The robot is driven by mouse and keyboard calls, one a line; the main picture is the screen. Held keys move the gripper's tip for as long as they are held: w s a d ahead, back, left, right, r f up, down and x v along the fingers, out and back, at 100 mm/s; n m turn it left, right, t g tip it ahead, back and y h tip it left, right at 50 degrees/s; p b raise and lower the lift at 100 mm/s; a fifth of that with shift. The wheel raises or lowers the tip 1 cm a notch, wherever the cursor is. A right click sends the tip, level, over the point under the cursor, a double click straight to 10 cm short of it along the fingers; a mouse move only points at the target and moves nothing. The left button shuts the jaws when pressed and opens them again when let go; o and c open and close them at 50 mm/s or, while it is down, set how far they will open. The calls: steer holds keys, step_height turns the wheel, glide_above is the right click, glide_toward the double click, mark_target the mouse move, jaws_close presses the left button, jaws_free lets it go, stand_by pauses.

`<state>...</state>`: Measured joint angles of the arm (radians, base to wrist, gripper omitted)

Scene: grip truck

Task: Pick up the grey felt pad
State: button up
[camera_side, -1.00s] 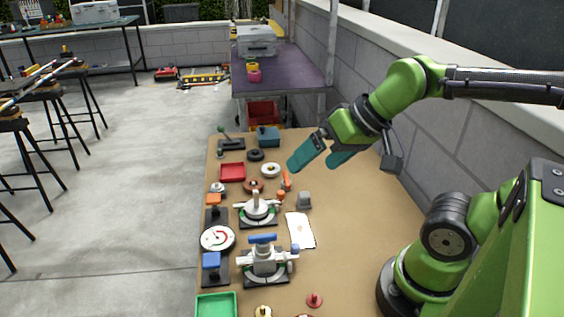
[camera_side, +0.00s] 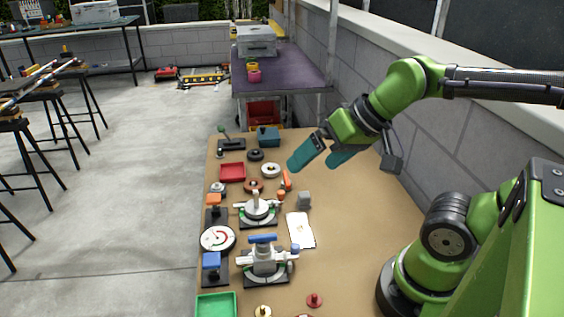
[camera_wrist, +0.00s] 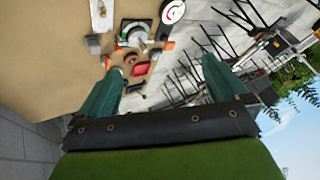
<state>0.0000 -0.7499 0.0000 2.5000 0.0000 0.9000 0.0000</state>
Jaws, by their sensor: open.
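The grey felt pad appears to be the small grey block-like piece (camera_side: 304,200) on the tan table, just above the white card in the side view. A small grey shape in the wrist view (camera_wrist: 94,45) looks like the same piece. My gripper (camera_side: 317,162) is open and empty, held in the air above the table, farther back than the grey piece. Its two teal fingers are spread wide in the wrist view (camera_wrist: 160,70). The grey piece lies outside the gap between them, and nothing touches it.
A white card (camera_side: 300,230) lies near the grey piece. To the left are an orange-tipped valve fixture (camera_side: 257,209), a blue-handled fixture (camera_side: 264,261), a gauge (camera_side: 217,239), a red tray (camera_side: 232,172) and a green tray (camera_side: 216,304). The table's right side is clear, bounded by a block wall.

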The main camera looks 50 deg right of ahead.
steer(key=c, duration=0.6)
steer(key=m+g+h, duration=0.2)
steer(key=m+g, duration=0.3)
steer(key=g, duration=0.2)
glide_above(304, 194)
step_height(304, 194, down, 7)
step_height(304, 194, down, 17)
steer(key=shift+r, duration=0.2)
